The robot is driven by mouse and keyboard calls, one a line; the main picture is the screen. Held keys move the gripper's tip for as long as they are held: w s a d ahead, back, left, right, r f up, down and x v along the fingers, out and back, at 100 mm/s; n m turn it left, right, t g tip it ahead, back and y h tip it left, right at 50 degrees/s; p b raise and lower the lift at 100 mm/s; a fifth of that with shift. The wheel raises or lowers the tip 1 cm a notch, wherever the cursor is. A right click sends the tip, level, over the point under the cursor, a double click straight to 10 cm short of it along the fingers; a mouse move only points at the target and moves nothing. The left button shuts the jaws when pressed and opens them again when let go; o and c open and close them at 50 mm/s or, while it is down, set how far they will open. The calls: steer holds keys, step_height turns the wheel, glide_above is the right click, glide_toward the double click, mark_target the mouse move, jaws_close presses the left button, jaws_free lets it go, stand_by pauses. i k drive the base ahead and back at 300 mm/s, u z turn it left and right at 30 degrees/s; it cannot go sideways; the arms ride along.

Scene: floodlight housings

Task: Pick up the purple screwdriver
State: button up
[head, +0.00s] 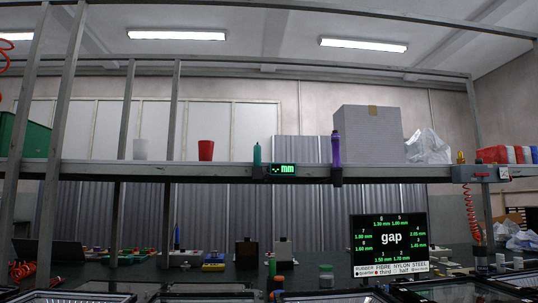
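A slim upright purple thing (336,151), which looks like the purple screwdriver, stands at the shelf's front edge, right of centre in the head view. A dark holder (337,176) hides its lower end. A similar teal one (257,155) stands left of it, beside a small green-lit "mm" display (283,169). My gripper is not in view, so its state and its distance from the purple screwdriver do not show.
Below are a "gap" screen (390,239) and a cluttered dark bench. Upright posts stand at left.

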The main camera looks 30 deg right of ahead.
mark_target(335, 140)
steer(key=z, duration=2.7)
steer(key=k, duration=0.8)
steer(key=u, duration=1)
steer(key=i, duration=1)
